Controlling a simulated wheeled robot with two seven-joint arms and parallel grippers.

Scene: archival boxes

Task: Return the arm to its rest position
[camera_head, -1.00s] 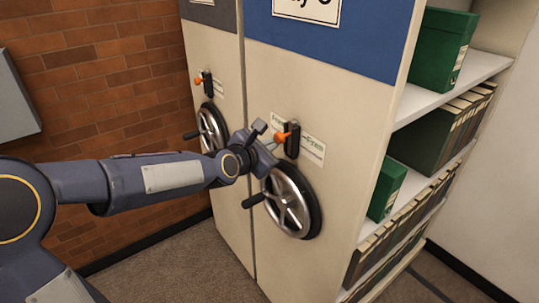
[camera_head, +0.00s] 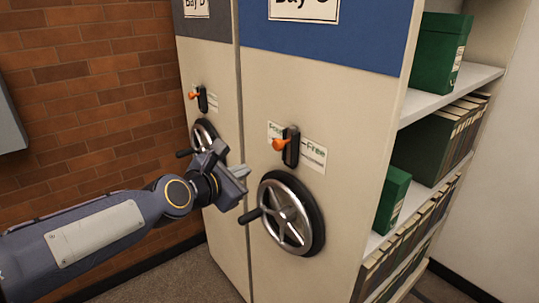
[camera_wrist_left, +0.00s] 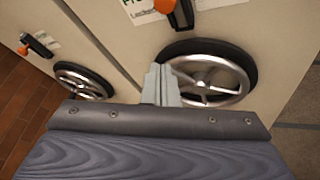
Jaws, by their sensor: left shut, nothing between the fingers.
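My left gripper (camera_head: 239,172) is shut and empty. In the head view it shows in front of the gap between the two shelving units, left of the nearer handwheel (camera_head: 291,213). Its fingers appear apart from the wheel and the lock lever (camera_head: 287,143). In the left wrist view the closed fingers (camera_wrist_left: 160,84) overlap the left edge of the nearer wheel (camera_wrist_left: 208,76) in the picture. My left arm (camera_head: 95,233) reaches in from the lower left. My right gripper is not in view.
The nearer unit's end panel (camera_head: 330,105) is beige and blue. Its open side holds green boxes (camera_head: 440,52) and binders on shelves (camera_head: 463,83). The farther unit has an orange lever (camera_head: 196,95) and a wheel (camera_head: 203,135). A brick wall (camera_head: 85,100) stands at the left.

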